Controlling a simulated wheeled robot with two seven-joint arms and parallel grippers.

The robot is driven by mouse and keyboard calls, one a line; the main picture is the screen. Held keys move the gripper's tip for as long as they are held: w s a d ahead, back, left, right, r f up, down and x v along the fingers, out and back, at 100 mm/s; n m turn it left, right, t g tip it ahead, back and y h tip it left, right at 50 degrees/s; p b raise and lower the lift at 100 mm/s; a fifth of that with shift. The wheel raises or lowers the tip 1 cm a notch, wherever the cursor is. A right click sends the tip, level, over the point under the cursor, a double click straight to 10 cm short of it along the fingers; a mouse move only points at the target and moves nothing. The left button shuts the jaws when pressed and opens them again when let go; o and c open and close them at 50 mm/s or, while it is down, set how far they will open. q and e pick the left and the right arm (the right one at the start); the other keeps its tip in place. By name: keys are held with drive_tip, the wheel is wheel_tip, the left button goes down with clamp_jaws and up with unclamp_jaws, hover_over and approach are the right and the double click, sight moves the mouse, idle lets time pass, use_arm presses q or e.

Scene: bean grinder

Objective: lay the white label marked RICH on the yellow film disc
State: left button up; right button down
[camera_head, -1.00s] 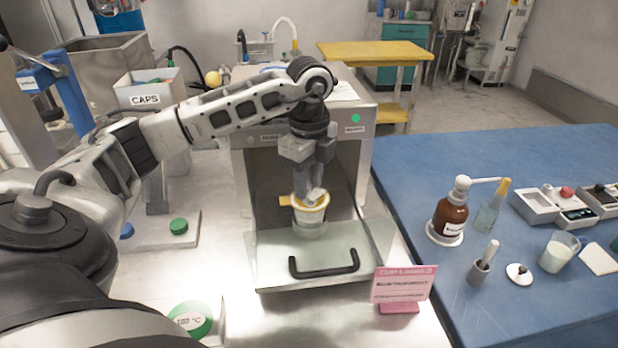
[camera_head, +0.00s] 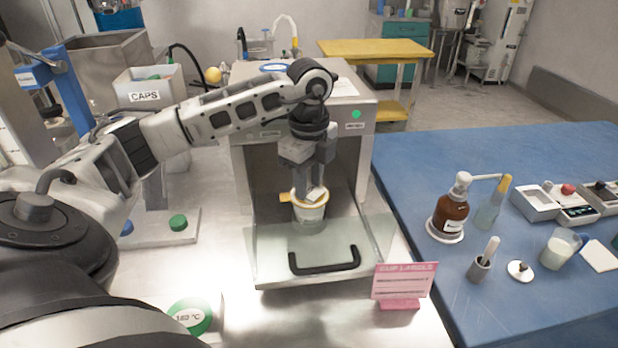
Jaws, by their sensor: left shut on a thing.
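My left gripper (camera_head: 313,186) points down in front of the open boxy machine. It is shut on a small white label (camera_head: 317,194), whose lettering is too small to read. The label is held tilted at the mouth of a pale cup (camera_head: 309,213). The yellow film disc (camera_head: 285,197) shows as a yellow rim and a tab at the left of the cup's top; the label and fingers hide much of it. I cannot tell whether the label touches the film. My right gripper is out of view.
The cup stands over the machine's pale front plate with a black handle (camera_head: 324,262). A pink sign (camera_head: 403,282) stands in front at the right. A CAPS bin (camera_head: 150,92) is at the left. The blue table (camera_head: 450,160) holds bottles and small devices.

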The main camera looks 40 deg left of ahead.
use_arm(q)
drive_tip(key=shift+f, duration=0.25)
idle(0.4)
drive_tip(key=o, duration=1.6)
drive_tip(key=shift+r, duration=0.1)
drive_tip(key=shift+r+p, duration=2.25)
drive_tip(key=shift+r, duration=1.2)
